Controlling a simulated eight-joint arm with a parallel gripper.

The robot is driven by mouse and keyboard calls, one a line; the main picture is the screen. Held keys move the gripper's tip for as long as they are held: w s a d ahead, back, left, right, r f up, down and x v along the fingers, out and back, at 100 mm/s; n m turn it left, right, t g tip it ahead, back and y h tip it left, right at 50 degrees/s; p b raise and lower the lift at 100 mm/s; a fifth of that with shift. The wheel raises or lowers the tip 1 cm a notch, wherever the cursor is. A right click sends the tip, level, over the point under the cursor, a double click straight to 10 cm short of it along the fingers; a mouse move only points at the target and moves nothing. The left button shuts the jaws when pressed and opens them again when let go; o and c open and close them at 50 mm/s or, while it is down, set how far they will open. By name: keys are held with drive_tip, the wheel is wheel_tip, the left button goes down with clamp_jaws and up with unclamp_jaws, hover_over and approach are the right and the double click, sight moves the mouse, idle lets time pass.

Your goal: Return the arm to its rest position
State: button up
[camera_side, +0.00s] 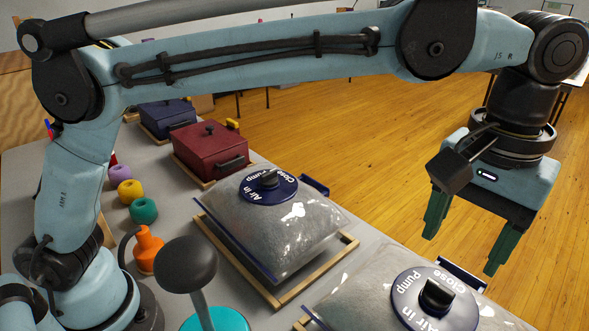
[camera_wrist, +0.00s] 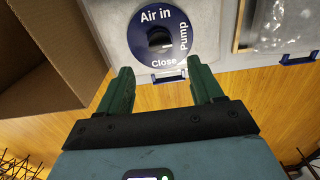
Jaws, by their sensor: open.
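My gripper (camera_side: 470,238) has two green fingers spread apart with nothing between them. In the side view it hangs at the right, pointing down, above and beyond the table edge, with wooden floor behind it. In the wrist view my gripper (camera_wrist: 162,85) shows its open fingers below a blue valve disc. My light blue arm stretches across the top of the side view from its base at the lower left. The nearer vacuum bag (camera_side: 360,295) is close below the gripper in the side view, apart from it, with its dial (camera_side: 437,296) facing up.
Another vacuum bag (camera_side: 270,225) lies on a wooden frame (camera_side: 345,243). Behind it are a red box (camera_side: 208,150) and a dark blue box (camera_side: 166,117). Yarn balls (camera_side: 143,211), an orange bottle (camera_side: 148,250) and a dark knob on a teal base (camera_side: 186,264) stand left. A cardboard box (camera_wrist: 45,50) is at upper left.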

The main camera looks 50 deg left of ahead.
sight(442, 287)
drive_tip(key=shift+f, duration=3.8)
wheel_tip(442, 287, up, 12)
wheel_tip(442, 287, down, 12)
drive_tip(key=shift+r, duration=0.25)
drive_tip(key=shift+f, duration=0.3)
drive_tip(key=m, duration=1.5)
